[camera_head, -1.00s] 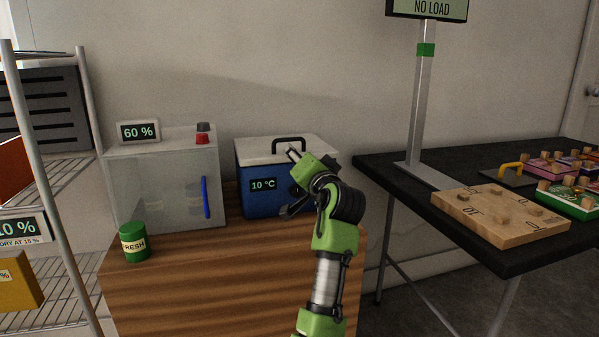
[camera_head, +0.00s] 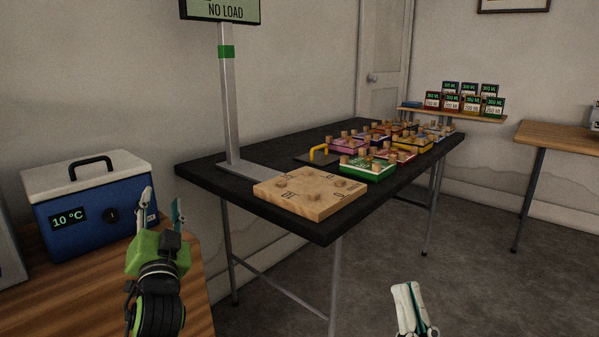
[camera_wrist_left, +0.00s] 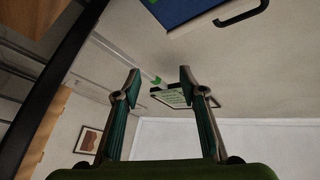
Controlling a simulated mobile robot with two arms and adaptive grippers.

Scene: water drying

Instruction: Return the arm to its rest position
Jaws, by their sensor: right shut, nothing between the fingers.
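My left gripper (camera_head: 161,200) is raised above the wooden table, just right of the blue cooler, pointing up. Its two fingers stand apart with nothing between them; the gap also shows in the left wrist view (camera_wrist_left: 160,72). My right gripper (camera_head: 413,290) is at the bottom of the head view, right of centre, over the grey floor. Its fingers are together and empty. The rest of the right arm is out of view.
The blue cooler (camera_head: 84,208) with a white lid stands on the wooden table (camera_head: 190,300). A black table (camera_head: 275,215) holds a wooden board (camera_head: 310,192), a display pole (camera_head: 228,110) and several colourful blocks with knobs. Open floor lies to the right.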

